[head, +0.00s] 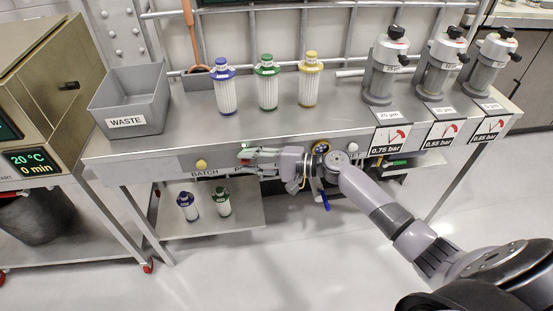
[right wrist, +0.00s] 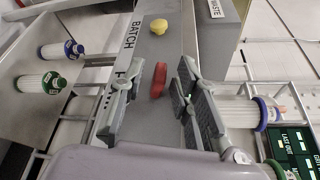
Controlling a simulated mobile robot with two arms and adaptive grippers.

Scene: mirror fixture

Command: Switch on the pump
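A red switch (right wrist: 159,80) sits on the grey front panel of the bench (right wrist: 140,150). In the right wrist view it lies between the two fingers of my right gripper (right wrist: 160,72), with a gap on each side. A label beside it is partly hidden by a finger; only its first letter shows. In the head view my right gripper (head: 259,156) is open and empty at the bench's front edge, with the red switch (head: 244,158) small at its fingertips. My left gripper is in neither view.
A yellow button (head: 201,164) marked BATCH sits left of the switch. Several filter cartridges (head: 267,92), a WASTE bin (head: 129,101) and grey filter housings (head: 384,72) stand on the bench. A blue handle (head: 324,199) hangs below my right wrist.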

